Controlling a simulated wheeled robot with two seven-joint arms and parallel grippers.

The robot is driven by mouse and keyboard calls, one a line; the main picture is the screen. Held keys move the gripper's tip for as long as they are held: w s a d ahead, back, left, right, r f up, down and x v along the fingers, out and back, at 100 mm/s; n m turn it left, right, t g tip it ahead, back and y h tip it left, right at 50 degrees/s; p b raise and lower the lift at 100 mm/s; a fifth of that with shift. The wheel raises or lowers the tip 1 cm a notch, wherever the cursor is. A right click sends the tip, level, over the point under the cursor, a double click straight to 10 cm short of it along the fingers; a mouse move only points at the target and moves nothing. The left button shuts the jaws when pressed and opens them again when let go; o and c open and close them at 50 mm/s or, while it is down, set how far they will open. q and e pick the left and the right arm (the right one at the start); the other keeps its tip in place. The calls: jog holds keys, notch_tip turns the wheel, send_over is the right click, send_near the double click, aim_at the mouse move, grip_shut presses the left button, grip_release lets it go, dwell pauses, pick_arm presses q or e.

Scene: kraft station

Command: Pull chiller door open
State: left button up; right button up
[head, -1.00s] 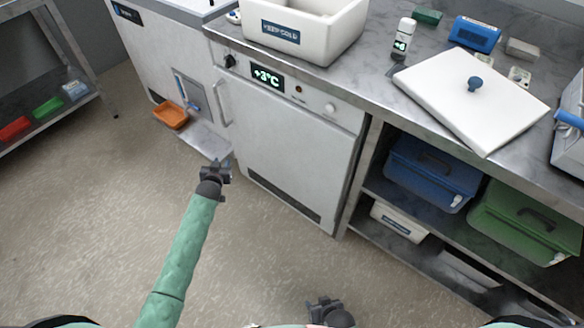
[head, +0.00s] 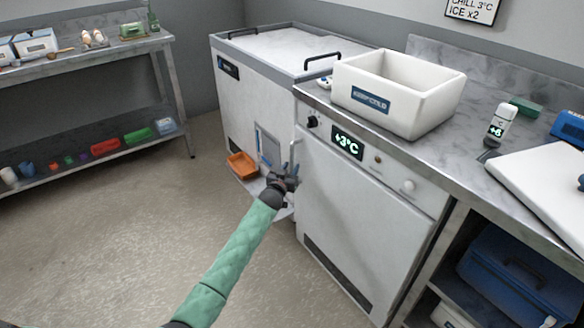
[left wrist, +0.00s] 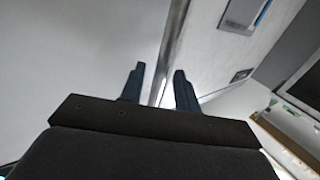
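The chiller is the white cabinet under the steel counter. Its door (head: 355,210) looks closed, below a panel with a green +3°C display (head: 347,143). The upright handle (head: 294,152) is at the door's left edge, and my gripper hides its lower part. My left gripper (head: 291,172) is at this handle. In the left wrist view, its two dark fingers (left wrist: 158,86) are apart, and a pale metal bar (left wrist: 172,50), which looks like the handle, runs between them. I cannot tell whether either finger touches it. My right gripper is not in view.
A white chest unit (head: 285,50) with an orange tray (head: 242,165) at its front stands to the left of the chiller. A white bin (head: 395,95) sits on the counter above. A shelf rack (head: 100,65) stands at far left. The floor (head: 130,230) before the chiller is clear.

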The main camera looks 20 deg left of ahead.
pick_arm(q)
jog(key=shift+w, duration=0.95)
grip_shut()
